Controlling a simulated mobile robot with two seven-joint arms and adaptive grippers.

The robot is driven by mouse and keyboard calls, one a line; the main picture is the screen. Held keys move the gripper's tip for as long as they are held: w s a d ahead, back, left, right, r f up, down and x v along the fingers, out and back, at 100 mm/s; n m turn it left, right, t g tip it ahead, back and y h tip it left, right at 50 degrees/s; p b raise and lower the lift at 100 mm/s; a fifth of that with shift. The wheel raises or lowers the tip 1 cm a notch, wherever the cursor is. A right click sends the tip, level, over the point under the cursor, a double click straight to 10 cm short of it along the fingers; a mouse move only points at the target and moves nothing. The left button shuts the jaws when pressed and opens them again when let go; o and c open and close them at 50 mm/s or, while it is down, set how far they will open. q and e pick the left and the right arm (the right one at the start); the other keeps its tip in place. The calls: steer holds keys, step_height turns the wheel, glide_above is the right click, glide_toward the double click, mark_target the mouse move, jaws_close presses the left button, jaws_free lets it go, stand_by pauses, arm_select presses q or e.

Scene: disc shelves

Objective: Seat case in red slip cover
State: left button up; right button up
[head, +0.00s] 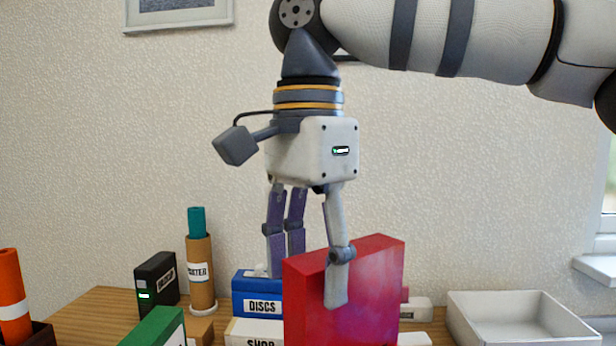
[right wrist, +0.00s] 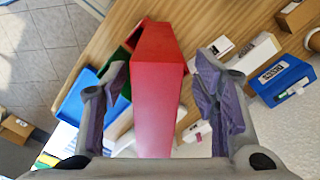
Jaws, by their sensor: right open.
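A tall red box (head: 345,290), which looks like the slip cover, stands upright near the middle of the head view. My right gripper (head: 306,285) points down over it and is open, with one finger in front of its near face and the others behind it. In the right wrist view the red box (right wrist: 157,95) lies between the spread fingers (right wrist: 165,108), with a gap on both sides. A second red piece (right wrist: 137,33) shows at its far end. I cannot make out the case as a separate thing. My left gripper is not in view.
A blue box labelled DISCS (head: 258,306) and a white box labelled SHOP (head: 252,334) stand left of the red box. A green box (head: 155,328), black box (head: 156,280) and poster tube (head: 201,270) are farther left. A white tray (head: 520,300) is right.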

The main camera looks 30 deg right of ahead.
steer(key=r, duration=0.9)
steer(key=shift+s+a+r+p, duration=0.1)
steer(key=shift+s+r+p, duration=0.1)
steer(key=shift+s+p, duration=0.15)
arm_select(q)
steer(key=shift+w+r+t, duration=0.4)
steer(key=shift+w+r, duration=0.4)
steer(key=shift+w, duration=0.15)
arm_select(e)
steer(key=shift+r, duration=0.55)
